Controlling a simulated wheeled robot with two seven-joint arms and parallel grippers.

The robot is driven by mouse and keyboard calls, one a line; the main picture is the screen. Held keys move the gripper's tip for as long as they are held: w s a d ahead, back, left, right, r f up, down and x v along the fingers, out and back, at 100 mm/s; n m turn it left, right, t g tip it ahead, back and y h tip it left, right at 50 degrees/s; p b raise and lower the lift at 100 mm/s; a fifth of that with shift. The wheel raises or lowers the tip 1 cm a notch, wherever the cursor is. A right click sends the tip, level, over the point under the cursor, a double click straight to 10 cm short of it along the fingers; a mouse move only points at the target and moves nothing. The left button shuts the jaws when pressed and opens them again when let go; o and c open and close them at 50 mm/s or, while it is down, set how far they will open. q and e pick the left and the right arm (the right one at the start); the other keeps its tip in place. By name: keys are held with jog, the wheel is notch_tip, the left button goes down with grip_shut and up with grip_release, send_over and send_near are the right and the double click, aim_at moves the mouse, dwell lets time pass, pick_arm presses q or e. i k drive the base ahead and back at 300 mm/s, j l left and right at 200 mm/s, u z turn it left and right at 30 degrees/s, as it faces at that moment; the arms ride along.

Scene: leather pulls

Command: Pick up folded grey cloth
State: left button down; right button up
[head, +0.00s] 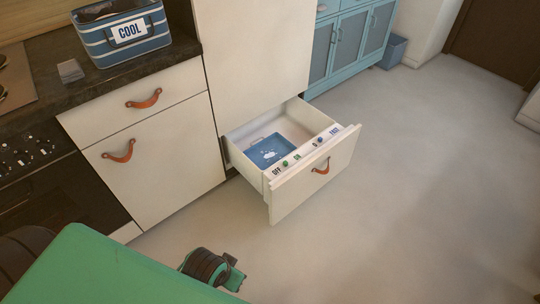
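A small folded grey cloth (70,71) lies flat on the dark countertop (40,102), at the upper left. It is just left of a blue-and-white striped basket labelled COOL (121,32), with a narrow gap between them. No gripper is near the cloth. Green and black parts of my own body fill the lower left, well below the counter. I cannot make out fingertips of either gripper.
A white drawer (315,174) with a leather pull stands open at low height, with a blue item (268,152) inside. A dark oven (50,200) and closed white cabinet fronts (160,175) lie below the counter. The floor (400,200) at the right is clear.

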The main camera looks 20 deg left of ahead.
aim_at(70, 70)
jog(key=u, duration=1.9)
